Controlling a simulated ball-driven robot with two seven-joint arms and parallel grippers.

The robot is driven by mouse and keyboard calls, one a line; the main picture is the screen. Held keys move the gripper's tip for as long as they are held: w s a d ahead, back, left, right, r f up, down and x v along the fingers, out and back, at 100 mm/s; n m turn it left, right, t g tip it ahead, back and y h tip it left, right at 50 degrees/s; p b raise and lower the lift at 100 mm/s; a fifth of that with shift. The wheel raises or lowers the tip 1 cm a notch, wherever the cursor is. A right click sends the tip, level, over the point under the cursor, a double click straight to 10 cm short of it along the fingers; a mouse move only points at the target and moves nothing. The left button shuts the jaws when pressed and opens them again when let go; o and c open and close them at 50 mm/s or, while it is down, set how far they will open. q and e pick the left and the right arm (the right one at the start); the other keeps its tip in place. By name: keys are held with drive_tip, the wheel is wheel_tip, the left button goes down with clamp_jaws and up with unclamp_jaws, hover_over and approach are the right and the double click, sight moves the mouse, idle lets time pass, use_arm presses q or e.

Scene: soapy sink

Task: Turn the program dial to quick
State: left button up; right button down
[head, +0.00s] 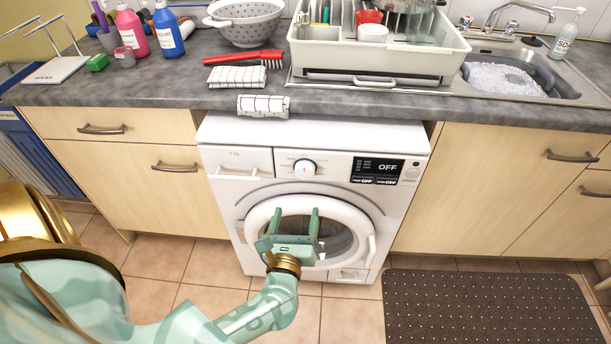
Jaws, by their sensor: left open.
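The dial is in clear view. My right gripper is not in view.
The grey counter (150,95) overhangs the machine, with a checked cloth (263,106) over its edge. A dish rack (372,75) and a sink (505,79) are above. Wooden cabinets (490,190) flank the machine. A dark mat (487,308) lies right on the tiled floor.

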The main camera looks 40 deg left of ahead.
sight(304, 174)
use_arm(q)
drive_tip(key=b+x, duration=0.1)
drive_tip(key=x, duration=1.1)
drive_tip(key=shift+w+a+f+b, duration=0.1)
drive_tip(key=shift+w+a+b, duration=0.1)
drive_tip(key=shift+b, duration=0.1)
drive_tip(key=shift+s, duration=0.1)
drive_tip(key=c, duration=1)
